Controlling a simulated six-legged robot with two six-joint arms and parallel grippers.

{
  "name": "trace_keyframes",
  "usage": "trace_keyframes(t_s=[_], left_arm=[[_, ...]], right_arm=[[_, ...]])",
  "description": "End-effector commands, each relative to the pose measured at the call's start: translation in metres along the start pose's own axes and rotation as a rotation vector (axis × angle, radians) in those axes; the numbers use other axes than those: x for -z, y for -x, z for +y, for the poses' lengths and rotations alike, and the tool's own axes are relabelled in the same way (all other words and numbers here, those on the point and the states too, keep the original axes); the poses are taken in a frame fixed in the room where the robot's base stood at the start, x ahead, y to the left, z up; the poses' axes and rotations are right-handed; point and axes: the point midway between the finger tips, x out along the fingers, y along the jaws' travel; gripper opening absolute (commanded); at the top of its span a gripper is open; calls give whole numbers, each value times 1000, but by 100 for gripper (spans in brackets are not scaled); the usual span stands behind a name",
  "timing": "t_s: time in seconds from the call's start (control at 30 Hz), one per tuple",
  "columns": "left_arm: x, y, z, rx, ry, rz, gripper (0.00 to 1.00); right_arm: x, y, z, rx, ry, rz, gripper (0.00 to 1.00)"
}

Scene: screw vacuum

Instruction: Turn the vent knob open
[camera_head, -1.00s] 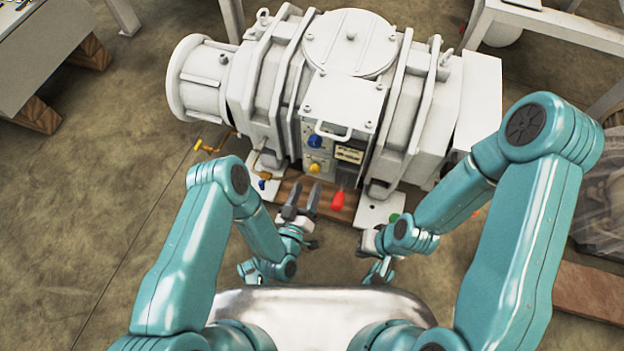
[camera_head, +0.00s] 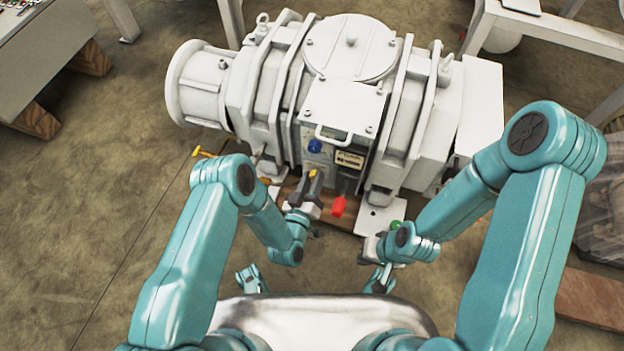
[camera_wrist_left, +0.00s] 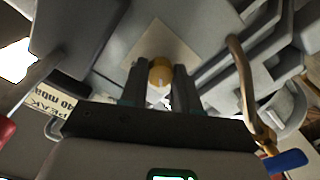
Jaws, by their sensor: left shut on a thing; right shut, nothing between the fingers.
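The white vacuum pump (camera_head: 345,100) stands ahead of me, with a small control panel low on its front. A yellow knob (camera_head: 313,173) sits on that panel, below a blue knob (camera_head: 315,146). My left gripper (camera_head: 309,182) is at the yellow knob, its fingers shut on it. In the left wrist view, the yellow knob (camera_wrist_left: 160,72) shows between the two fingers, in front of a pale square plate (camera_wrist_left: 160,42). My right gripper (camera_head: 370,247) is shut and empty, low and to the right of the panel, apart from the pump.
A red handle (camera_head: 339,206) hangs just right of my left gripper. A green part (camera_head: 396,226) is near my right arm. A yellow-handled valve (camera_head: 203,152) sticks out at left. In the left wrist view, a brass pipe (camera_wrist_left: 243,85) runs close on the right, with a blue handle (camera_wrist_left: 287,161).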

Motion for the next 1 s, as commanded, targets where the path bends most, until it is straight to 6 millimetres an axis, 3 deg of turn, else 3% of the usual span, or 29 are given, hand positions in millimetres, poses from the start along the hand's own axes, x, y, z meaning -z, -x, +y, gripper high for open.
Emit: trace_keyframes(t_s=[0.37,1.0], left_arm=[[0,0,0,-1,-124,-1,0],[-1,1,1,-1,-709,-2,0]], right_arm=[[0,0,0,0,0,0,0],[0,0,0,0,0,-1,0]])
